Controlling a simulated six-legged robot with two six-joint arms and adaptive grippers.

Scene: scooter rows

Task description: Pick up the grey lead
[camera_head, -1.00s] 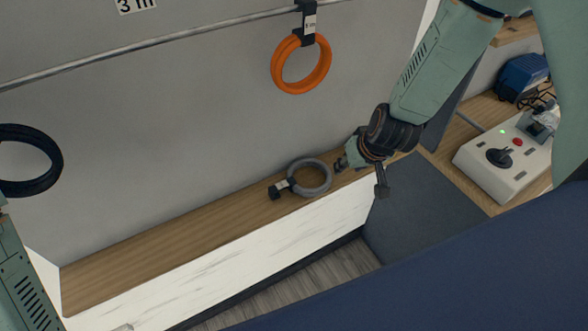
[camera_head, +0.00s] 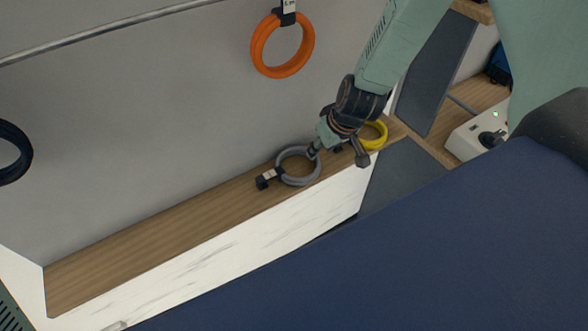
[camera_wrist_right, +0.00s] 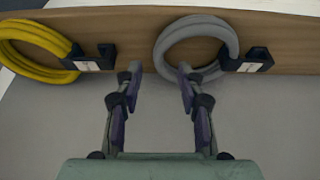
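The grey lead (camera_head: 299,180) is a coiled ring with a black clip and a white tag, lying on the wooden shelf. It also shows in the right wrist view (camera_wrist_right: 233,43), at top centre-right. My right gripper (camera_head: 337,155) is at the coil's right side in the head view. In the wrist view its two fingers (camera_wrist_right: 160,72) are spread apart; the right fingertip is at the coil's near left edge, and whether it touches cannot be told. My left gripper is out of view; only a bit of my left arm shows at the lower left.
A yellow lead (camera_head: 375,136) lies on the same shelf (camera_head: 150,249), right of the grey one and partly behind my gripper. An orange lead (camera_head: 257,45) and a dark blue lead (camera_head: 24,165) hang by the wall. A white control box (camera_head: 465,140) stands at the right. The shelf's left part is bare.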

